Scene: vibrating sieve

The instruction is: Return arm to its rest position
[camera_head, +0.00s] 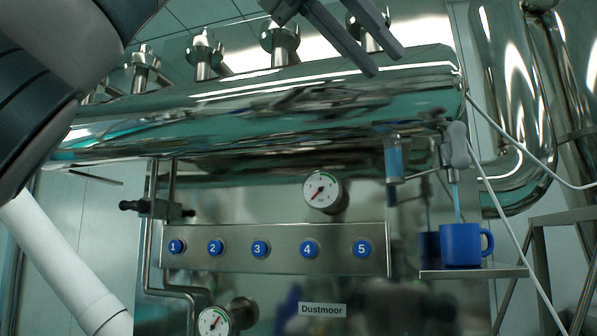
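My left gripper (386,64) hangs in from the top edge, right of the middle. Its two dark grey fingers point down and to the right, with a gap between their tips. Nothing is between them; it is open and empty. The fingers show in front of the big polished steel cylinder (270,110). Part of my arm (60,60) fills the upper left corner. My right gripper is not in view.
Below the cylinder is a steel panel (205,262) with blue buttons numbered 1 to 5. A round gauge (322,191) sits above it. A blue mug (460,245) stands on a small shelf (475,273) at the right, under a tap with a blue stream.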

